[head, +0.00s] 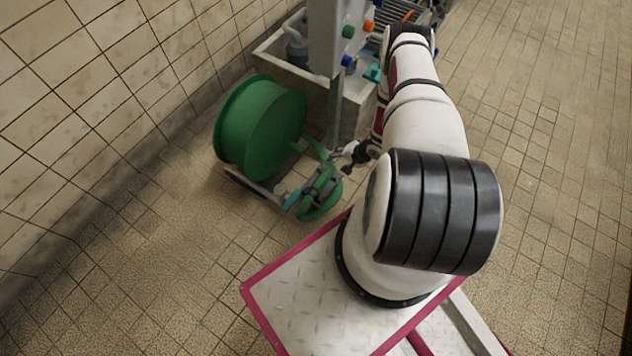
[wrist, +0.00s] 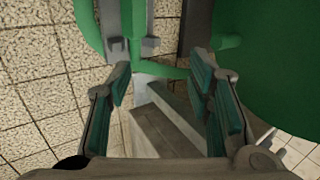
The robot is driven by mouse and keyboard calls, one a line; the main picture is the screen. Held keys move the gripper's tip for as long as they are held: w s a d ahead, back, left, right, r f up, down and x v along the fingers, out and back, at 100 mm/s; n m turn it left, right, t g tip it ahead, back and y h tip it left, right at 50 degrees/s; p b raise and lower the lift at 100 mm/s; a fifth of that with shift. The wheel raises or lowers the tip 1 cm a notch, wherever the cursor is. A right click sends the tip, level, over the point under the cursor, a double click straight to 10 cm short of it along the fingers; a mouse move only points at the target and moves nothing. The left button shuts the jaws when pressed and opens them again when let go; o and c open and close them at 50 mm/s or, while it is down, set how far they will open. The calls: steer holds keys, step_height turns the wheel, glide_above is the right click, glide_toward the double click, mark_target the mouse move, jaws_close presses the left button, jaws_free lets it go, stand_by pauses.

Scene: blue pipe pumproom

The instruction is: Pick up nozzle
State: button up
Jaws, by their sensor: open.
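My gripper (wrist: 160,78) is open and empty in the wrist view, with teal pads on both fingers. A green upright piece (wrist: 137,22) with grey brackets beside it lies just beyond the fingertips, left of the middle; it may be the nozzle, but I cannot tell for sure. In the head view my gripper (head: 306,191) is low beside the green hose reel (head: 262,125), over a green hose loop (head: 322,208). The nozzle cannot be made out there, as the gripper and hose overlap.
The reel also fills the wrist view's upper right (wrist: 275,70). A grey post (head: 333,110) with coloured knobs stands behind my gripper, in front of a stone trough (head: 285,70). A tiled wall (head: 90,90) is at left. The floor (head: 170,260) at front left is clear.

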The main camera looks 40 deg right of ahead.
glide_toward(326, 178)
steer(key=shift+m, duration=0.3)
steer(key=b+x, duration=0.4)
steer(key=shift+w+a, duration=0.2)
steer(key=shift+b+x, duration=2.1)
steer(key=shift+x, duration=0.8)
steer(key=shift+s+d+f, duration=0.1)
steer(key=shift+s+d, duration=0.05)
steer(key=c, duration=1.1)
